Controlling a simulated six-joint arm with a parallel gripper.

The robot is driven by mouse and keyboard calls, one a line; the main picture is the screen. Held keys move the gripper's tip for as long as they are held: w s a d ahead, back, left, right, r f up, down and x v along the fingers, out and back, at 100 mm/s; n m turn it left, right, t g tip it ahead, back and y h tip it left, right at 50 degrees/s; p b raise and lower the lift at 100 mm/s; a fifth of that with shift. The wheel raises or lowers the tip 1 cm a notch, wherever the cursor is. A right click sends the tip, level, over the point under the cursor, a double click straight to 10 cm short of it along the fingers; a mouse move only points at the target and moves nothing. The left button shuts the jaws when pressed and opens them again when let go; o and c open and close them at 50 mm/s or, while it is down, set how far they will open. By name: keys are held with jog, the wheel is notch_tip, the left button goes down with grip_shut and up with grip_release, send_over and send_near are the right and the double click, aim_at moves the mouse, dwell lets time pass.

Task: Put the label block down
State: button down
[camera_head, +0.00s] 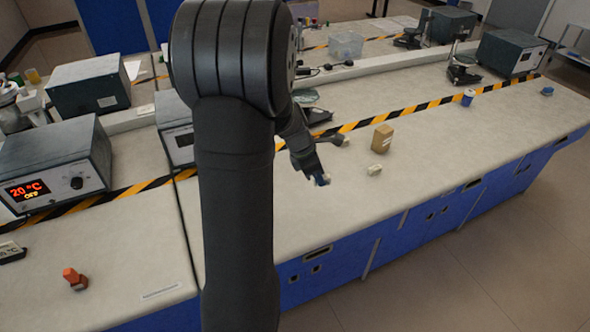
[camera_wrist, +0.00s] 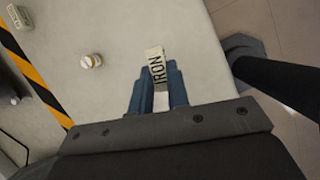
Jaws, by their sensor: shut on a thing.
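The label block (camera_wrist: 157,68) is a small off-white block with "IRON" in dark letters, seen in the wrist view. My gripper (camera_wrist: 158,88) has blue fingers on either side of it and is shut on it. The block's near end is between the fingers and its far end sticks out past them. In the head view my gripper (camera_head: 322,180) is over the middle bench, with a pale bit of the block at its tips. I cannot tell whether the block touches the bench.
Black-and-yellow tape (camera_head: 420,106) runs behind. A blue spool-like thing (camera_head: 467,97) is farther right. The bench front edge is nearby, with clear surface between.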

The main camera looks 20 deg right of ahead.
jog(key=shift+s+d+r, duration=0.2)
jog(key=shift+s+r, duration=0.05)
jog(key=shift+s, duration=0.1)
jog(key=w+a+n+t, duration=0.1)
jog(key=w+a+n, duration=0.2)
jog(key=w+a, duration=0.45)
jog(key=w+a+n+t, duration=0.1)
jog(key=w+a+n, duration=0.3)
jog(key=a, duration=0.7)
jog(key=w+a+n+t, duration=0.1)
jog(key=w+a+n, duration=0.2)
jog(key=w+a, duration=0.45)
jog(key=s+a+n+t+y, duration=0.15)
jog(key=a+n, duration=0.35)
jog(key=a, duration=1.4)
jog(key=s+a+n+t+y, duration=0.1)
jog(key=s+a+n+y, duration=0.35)
jog(key=a, duration=1.45)
jog(key=shift+n+h, duration=0.65)
jog(key=shift+h, duration=0.25)
jog(key=a+f, duration=0.2)
jog(key=a, duration=0.2)
jog(key=a+f, duration=0.2)
jog(key=a, duration=0.1)
jog(key=a+f, duration=0.2)
jog(key=a, duration=0.2)
jog(key=shift+s+a+f, duration=0.2)
jog(key=shift+a+f, duration=0.15)
jog(key=shift+f, duration=2)
jog(key=shift+f, duration=0.1)
